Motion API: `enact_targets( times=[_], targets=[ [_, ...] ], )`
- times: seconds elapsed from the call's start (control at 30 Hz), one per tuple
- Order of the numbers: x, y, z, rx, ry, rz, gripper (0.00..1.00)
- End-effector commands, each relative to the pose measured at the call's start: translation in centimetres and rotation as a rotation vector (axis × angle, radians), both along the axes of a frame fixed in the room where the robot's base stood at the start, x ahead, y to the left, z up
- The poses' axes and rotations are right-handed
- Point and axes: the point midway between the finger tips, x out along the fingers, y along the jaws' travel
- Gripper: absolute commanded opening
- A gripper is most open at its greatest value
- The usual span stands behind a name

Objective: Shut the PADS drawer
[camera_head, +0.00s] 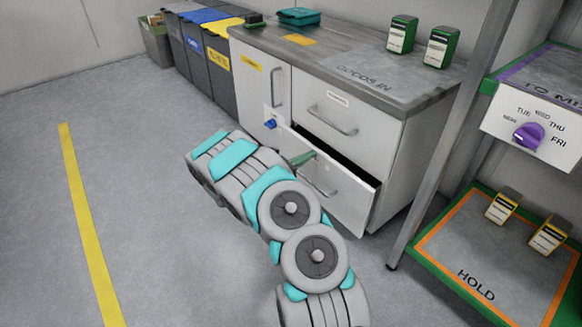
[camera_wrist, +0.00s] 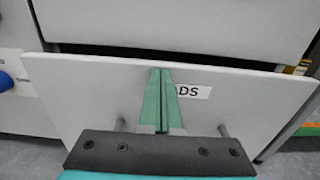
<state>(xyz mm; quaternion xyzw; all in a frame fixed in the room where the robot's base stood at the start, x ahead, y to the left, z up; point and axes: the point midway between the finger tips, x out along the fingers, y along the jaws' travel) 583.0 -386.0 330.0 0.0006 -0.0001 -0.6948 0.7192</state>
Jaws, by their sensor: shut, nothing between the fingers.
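The PADS drawer (camera_head: 345,196) is the lower drawer of the grey cabinet and stands partly open, with a dark gap above its front. In the wrist view its white front (camera_wrist: 95,90) fills the middle, and its label (camera_wrist: 193,92) shows only "DS" beside my fingers. My gripper (camera_wrist: 166,75) is shut and empty, its green fingertips at the upper middle of the drawer front. I cannot tell whether they touch it. In the head view my gripper (camera_head: 303,158) is at the drawer's left part, partly hidden by my arm. The drawer's handle (camera_head: 322,184) is partly covered.
A closed upper drawer (camera_head: 335,108) is above. A cabinet door with a blue knob (camera_head: 270,124) is at left. A green-edged shelf rack (camera_head: 440,245) stands close at right. Bins (camera_head: 205,60) line the back wall. The floor at left is clear.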

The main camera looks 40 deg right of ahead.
Motion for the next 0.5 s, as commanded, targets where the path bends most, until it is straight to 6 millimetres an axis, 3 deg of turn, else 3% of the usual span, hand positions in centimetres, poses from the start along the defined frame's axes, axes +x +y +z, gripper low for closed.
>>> enact_targets(
  times=[0.2,0.5],
  targets=[
    [0.0,-3.8,-0.1,-0.002,0.001,-0.003,0.0],
    [0.2,-5.7,0.0,-0.001,0.001,-0.001,0.0]
  ],
)
